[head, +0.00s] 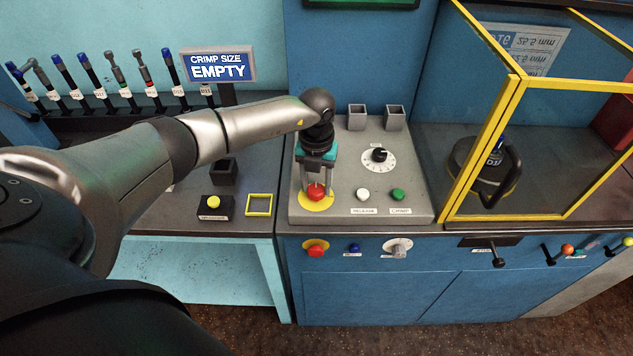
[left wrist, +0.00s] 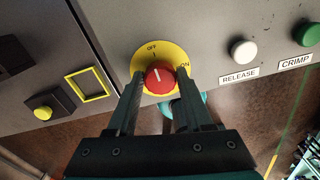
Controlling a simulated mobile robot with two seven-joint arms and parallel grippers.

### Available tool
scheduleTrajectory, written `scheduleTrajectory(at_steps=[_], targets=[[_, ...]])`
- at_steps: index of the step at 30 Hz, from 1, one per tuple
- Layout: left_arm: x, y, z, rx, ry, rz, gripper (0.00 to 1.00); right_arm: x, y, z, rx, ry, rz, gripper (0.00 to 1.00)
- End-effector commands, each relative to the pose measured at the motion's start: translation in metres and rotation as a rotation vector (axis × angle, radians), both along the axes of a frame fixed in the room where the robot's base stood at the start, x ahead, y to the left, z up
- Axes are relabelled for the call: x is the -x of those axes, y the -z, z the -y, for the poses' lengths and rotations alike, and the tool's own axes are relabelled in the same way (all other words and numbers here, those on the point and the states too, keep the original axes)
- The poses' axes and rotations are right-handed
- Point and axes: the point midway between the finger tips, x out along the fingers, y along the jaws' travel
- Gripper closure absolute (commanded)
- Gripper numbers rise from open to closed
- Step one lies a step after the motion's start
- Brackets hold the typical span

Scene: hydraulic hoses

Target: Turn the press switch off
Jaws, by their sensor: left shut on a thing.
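The press switch is a red rotary knob (head: 316,194) on a round yellow plate (head: 325,204), at the left front of the grey control panel. In the left wrist view, the red knob (left wrist: 159,77) sits on the yellow plate (left wrist: 141,60) marked OFF at the top and ON at the right. The white line on the knob points up, toward the OFF mark. My left gripper (head: 317,187) reaches down from above, with a finger on either side of the knob, shut on it. The fingers hide part of the knob's sides. My right gripper is not in view.
The panel also holds a white RELEASE button (head: 362,194), a green CRIMP button (head: 398,195) and a black dial (head: 379,155). A yellow-framed guard (head: 480,150) stands at the right. The sign (head: 218,66) reads "CRIMP SIZE EMPTY". Hoses hang on a rack at the left.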

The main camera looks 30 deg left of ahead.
Motion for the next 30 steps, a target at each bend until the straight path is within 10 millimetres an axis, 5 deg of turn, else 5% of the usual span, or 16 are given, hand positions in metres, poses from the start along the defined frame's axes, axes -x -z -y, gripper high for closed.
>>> scheduleTrajectory(at_steps=[8,9,16,25,30], targets=[[-0.002,-0.001,-0.001,0.000,-0.006,0.004,1.00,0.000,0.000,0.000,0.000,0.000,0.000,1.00],[-0.002,-0.001,-0.001,0.000,-0.006,0.004,0.46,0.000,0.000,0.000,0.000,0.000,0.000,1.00],[-0.001,-0.001,0.000,0.000,-0.003,0.002,0.20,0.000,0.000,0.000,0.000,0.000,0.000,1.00],[-0.001,-0.002,0.000,0.000,-0.002,0.002,0.19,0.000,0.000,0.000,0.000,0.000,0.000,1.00],[-0.002,-0.023,0.000,0.000,0.000,0.005,0.19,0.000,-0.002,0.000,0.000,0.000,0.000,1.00]])
